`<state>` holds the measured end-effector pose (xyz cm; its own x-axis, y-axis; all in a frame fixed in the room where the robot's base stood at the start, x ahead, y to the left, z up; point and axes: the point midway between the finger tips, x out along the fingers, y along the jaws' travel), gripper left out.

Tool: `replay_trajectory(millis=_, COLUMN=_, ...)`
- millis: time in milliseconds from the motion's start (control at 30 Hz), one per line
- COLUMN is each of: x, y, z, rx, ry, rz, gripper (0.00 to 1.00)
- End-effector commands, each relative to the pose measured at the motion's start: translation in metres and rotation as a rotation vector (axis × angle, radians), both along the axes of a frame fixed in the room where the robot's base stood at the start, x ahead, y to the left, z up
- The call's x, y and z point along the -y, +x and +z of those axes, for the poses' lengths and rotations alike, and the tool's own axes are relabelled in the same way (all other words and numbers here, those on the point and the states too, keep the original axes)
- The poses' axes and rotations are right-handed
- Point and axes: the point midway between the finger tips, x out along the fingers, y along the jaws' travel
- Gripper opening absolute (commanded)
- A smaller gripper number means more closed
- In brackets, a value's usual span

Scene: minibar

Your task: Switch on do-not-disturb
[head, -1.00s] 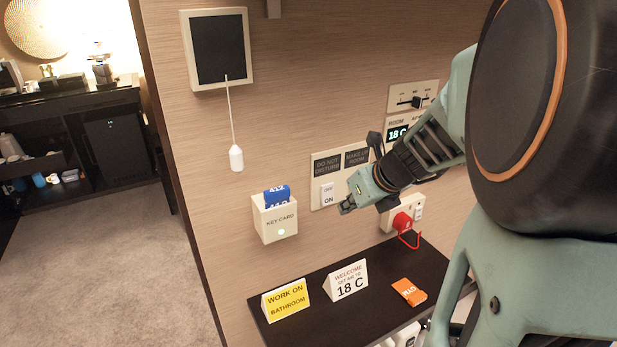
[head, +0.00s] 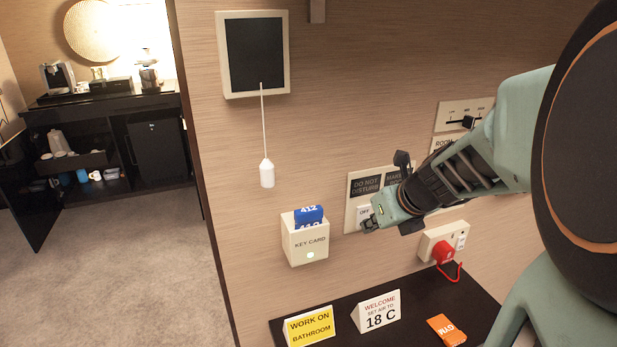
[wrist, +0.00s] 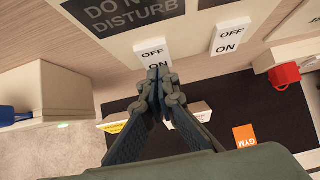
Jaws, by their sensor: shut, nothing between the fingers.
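The do-not-disturb panel (head: 366,187) is on the wall, with a dark "DO NOT DISTURB" label that also shows in the wrist view (wrist: 125,12). Below the label is its white rocker switch (wrist: 152,51), marked OFF above and ON below. My gripper (head: 370,224) is shut and empty in front of the lower part of this switch. In the wrist view the closed fingertips (wrist: 160,73) overlap the bottom of the ON half; whether they touch it I cannot tell. The make-up-room switch (wrist: 230,36) is to the right.
The key-card holder (head: 304,245) with blue cards is left of the panel. A pull cord (head: 266,172) hangs above it. A red plug (head: 443,251) sits in the socket at right. Below is a dark shelf (head: 415,313) with signs and an orange card (head: 446,330).

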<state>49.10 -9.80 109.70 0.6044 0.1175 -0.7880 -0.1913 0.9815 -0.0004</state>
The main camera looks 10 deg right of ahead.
Motion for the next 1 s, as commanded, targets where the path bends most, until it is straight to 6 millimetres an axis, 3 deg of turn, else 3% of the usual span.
replay_trajectory(millis=400, x=-0.001, y=0.006, z=-0.002, rx=0.007, ry=0.001, rz=0.000, gripper=0.00)
replay_trajectory(millis=1000, x=-0.001, y=0.008, z=0.015, rx=0.010, ry=0.000, rz=0.000, gripper=0.00)
